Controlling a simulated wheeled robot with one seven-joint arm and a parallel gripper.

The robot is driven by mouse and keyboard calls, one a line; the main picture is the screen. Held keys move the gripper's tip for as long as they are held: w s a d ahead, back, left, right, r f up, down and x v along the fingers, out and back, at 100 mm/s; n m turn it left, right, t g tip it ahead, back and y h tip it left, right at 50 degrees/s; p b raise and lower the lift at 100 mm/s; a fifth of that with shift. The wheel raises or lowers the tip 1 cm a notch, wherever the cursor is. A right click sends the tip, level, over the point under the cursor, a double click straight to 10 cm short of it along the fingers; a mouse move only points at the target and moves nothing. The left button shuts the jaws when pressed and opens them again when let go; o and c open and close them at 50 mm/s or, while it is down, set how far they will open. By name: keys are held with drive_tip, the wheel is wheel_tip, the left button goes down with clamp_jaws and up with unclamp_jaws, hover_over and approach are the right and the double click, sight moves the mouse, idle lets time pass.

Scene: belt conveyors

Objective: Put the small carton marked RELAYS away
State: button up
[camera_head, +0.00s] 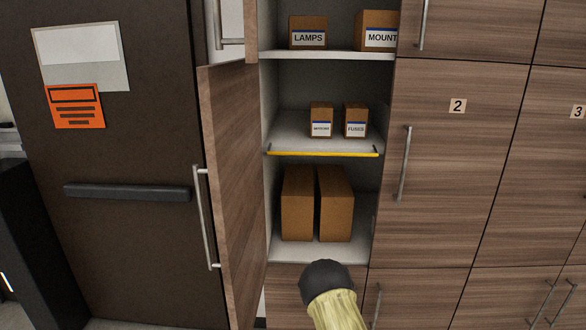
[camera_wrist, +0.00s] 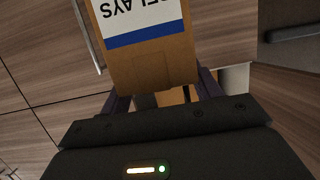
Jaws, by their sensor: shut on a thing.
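The brown carton marked RELAYS (camera_wrist: 150,68) fills the upper middle of the wrist view. Its white label with a blue stripe reads upside down there, with the first letter cut off by the frame. My gripper (camera_wrist: 161,94) is shut on this carton, one dark finger at each side. In the head view only a rounded part of my arm shows at the bottom; the gripper and the carton are not seen there. An open cabinet bay has a middle shelf (camera_head: 290,143) with a yellow front strip. A carton with an unclear label (camera_head: 321,119) and the FUSES carton (camera_head: 355,120) stand on it.
The bay's wooden door (camera_head: 233,190) is swung open at its left. The LAMPS carton (camera_head: 308,32) and the MOUNT carton (camera_head: 376,31) stand above. Two tall plain cartons (camera_head: 298,203) stand below. The middle shelf has bare room left of its cartons. Closed door 2 (camera_head: 450,150) is right.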

drive_tip(key=shift+s+d+f, duration=0.3)
drive_tip(key=shift+s+f, duration=0.1)
drive_tip(key=shift+s, duration=0.1)
drive_tip(key=shift+s+d+f, duration=0.25)
drive_tip(key=shift+s+f, duration=0.1)
drive_tip(key=shift+s, duration=0.15)
wheel_tip(320, 180, down, 10)
drive_tip(key=b, duration=1)
drive_tip(key=shift+r, duration=0.1)
drive_tip(key=v, duration=0.6)
drive_tip(key=shift+w+r, duration=0.1)
drive_tip(key=shift+r, duration=0.1)
